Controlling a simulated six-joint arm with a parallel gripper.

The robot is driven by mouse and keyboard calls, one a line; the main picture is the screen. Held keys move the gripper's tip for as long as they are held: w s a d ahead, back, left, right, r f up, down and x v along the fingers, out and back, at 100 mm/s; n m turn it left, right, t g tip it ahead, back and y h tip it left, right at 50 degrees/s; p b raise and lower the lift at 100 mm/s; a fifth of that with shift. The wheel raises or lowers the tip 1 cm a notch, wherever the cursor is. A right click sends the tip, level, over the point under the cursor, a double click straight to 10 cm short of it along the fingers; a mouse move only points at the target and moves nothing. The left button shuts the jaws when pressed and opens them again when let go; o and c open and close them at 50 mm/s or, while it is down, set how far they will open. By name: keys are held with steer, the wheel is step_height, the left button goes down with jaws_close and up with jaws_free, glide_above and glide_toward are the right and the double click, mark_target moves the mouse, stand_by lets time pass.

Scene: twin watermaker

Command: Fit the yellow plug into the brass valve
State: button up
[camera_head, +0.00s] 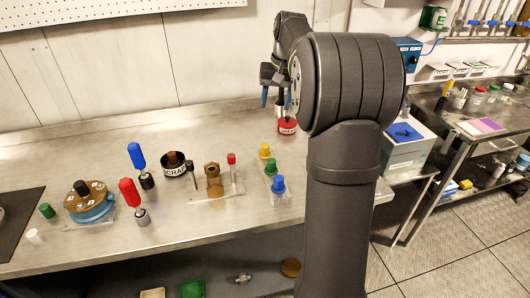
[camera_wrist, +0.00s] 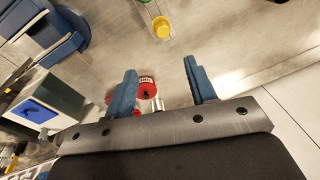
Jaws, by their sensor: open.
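The yellow plug (camera_head: 265,151) stands upright at the back of a row with a green plug and a blue plug, right of the middle of the bench. It also shows in the wrist view (camera_wrist: 161,28), beyond my fingertips. The brass valve (camera_head: 213,178) stands on a clear base plate left of the plug row; the wrist view does not show it. My gripper (camera_head: 277,105) is open and empty, above the back of the bench, behind the yellow plug. In the wrist view, my gripper (camera_wrist: 160,66) has its two blue fingers wide apart, with nothing held between them.
A red container (camera_head: 287,128) stands below my gripper. A red-topped pin (camera_head: 231,160) and a dark-topped pin (camera_head: 190,168) flank the valve. The green plug (camera_head: 271,168) and blue plug (camera_head: 278,186) stand in front of the yellow one. A black scrap cup (camera_head: 174,166) is further left.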

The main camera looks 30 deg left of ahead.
mark_target(265, 145)
steer(key=a+f+n, duration=0.1)
steer(key=f+n, duration=0.2)
steer(key=f, duration=0.3)
steer(key=a+f+n+h, duration=0.1)
steer(key=f+n, duration=0.3)
steer(key=f, duration=0.2)
steer(key=a+f+n+h, duration=0.1)
steer(key=a+f+n, duration=0.1)
steer(key=f+n, duration=0.2)
steer(key=shift+w+f, duration=0.2)
steer(key=shift+f, duration=0.6)
steer(key=shift+w+f, duration=0.15)
steer(key=shift+f, duration=0.65)
steer(key=c, duration=1.1)
steer(key=shift+r, duration=0.15)
step_height(265, 145, up, 4)
steer(key=shift+f, duration=0.1)
steer(key=d+r, duration=0.2)
steer(key=d, duration=0.1)
steer(key=w+d+r, duration=0.1)
steer(key=d+r, duration=0.1)
steer(key=d, duration=0.2)
steer(key=d+r, duration=0.3)
steer(key=d, duration=0.1)
steer(key=shift+w+d, duration=0.15)
steer(key=shift+d, duration=0.1)
